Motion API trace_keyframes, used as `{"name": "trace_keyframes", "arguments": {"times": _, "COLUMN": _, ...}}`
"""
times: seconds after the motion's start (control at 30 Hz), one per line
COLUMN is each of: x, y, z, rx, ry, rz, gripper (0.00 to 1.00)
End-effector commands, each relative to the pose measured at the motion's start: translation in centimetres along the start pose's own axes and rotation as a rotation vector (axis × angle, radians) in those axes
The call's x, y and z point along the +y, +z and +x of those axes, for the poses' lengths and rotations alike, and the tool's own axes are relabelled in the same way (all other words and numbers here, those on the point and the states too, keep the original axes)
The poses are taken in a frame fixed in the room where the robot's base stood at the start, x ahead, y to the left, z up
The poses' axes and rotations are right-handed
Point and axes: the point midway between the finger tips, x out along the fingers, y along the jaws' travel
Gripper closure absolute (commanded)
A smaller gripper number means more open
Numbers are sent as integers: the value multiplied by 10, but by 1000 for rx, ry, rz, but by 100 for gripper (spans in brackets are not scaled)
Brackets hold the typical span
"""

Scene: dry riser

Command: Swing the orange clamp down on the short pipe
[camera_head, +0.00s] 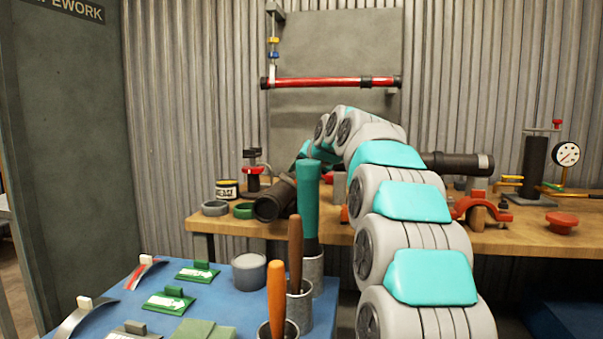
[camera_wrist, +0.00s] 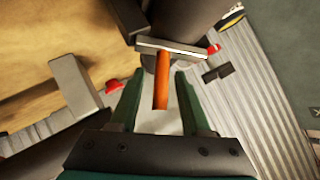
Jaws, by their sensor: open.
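In the wrist view, my gripper (camera_wrist: 159,76) is open, its two dark green fingers on either side of an orange bar (camera_wrist: 161,88), apparently the clamp's handle. Gaps show between the bar and both fingers. The bar runs up to a grey crosspiece (camera_wrist: 172,47) at a dark pipe (camera_wrist: 186,16). In the head view, a short dark pipe (camera_head: 274,203) lies on the bench left of my arm, its open end facing forward. A small orange part (camera_head: 344,215) shows beside my arm. My arm hides the rest there, so I cannot tell how the clamp sits on the pipe.
The wooden bench (camera_head: 520,235) also holds a red-orange saddle piece (camera_head: 480,207), a gauge (camera_head: 567,154) and a longer dark pipe (camera_head: 458,163). A red pipe (camera_head: 325,83) hangs on the wall panel. A blue table (camera_head: 215,305) with tools and tags stands in front.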

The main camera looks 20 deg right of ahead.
Motion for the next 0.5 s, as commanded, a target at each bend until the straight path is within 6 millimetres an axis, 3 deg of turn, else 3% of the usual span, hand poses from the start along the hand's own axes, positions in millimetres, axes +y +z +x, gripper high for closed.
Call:
{"name": "trace_keyframes", "arguments": {"times": 0.27, "x": 0, "y": 0, "z": -7, "rx": 1, "ry": -1, "rz": 0, "gripper": 53}}
{"name": "trace_keyframes", "arguments": {"times": 0.5, "x": 0, "y": 1, "z": -37, "rx": 0, "ry": 0, "rz": 0, "gripper": 53}}
